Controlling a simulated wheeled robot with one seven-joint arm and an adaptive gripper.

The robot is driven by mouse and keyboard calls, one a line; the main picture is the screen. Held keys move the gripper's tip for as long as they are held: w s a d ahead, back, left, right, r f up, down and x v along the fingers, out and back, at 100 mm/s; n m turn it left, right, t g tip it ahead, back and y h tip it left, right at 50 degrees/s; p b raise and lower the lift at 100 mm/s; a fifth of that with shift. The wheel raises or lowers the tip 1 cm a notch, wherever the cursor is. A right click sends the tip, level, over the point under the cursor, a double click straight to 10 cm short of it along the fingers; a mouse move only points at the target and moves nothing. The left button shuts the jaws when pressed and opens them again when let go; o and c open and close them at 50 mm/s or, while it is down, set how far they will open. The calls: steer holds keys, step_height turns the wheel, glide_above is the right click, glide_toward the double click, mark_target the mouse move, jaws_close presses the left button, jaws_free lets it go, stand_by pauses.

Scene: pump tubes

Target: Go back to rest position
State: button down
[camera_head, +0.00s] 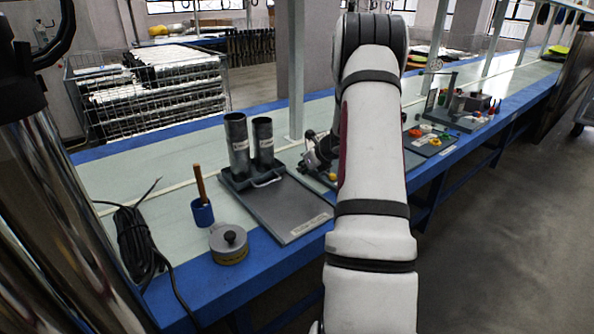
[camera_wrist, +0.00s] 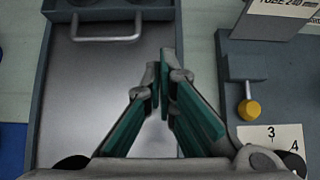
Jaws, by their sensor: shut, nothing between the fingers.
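My gripper (camera_wrist: 163,78) is in the middle of the wrist view, with its two green-padded fingers together and nothing between them. It hangs over the grey tray (camera_wrist: 75,100), near its right edge. In the head view my gripper shows only in part beside the tray, mostly hidden behind my white arm. Two dark grey tubes (camera_head: 237,145) (camera_head: 263,143) stand upright in a holder at the back of the tray (camera_head: 297,231). The tray's metal handle (camera_wrist: 106,39) shows at the top left of the wrist view.
A board with a yellow knob (camera_wrist: 249,110) and a numbered label (camera_wrist: 272,143) lies right of the tray. A lidded grey pot (camera_head: 228,247), a blue cup (camera_head: 202,213) with a brown stick and a black cable coil (camera_head: 138,245) stand left. More fixtures (camera_head: 470,110) stand farther along the bench.

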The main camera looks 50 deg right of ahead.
steer(key=shift+v, duration=0.9)
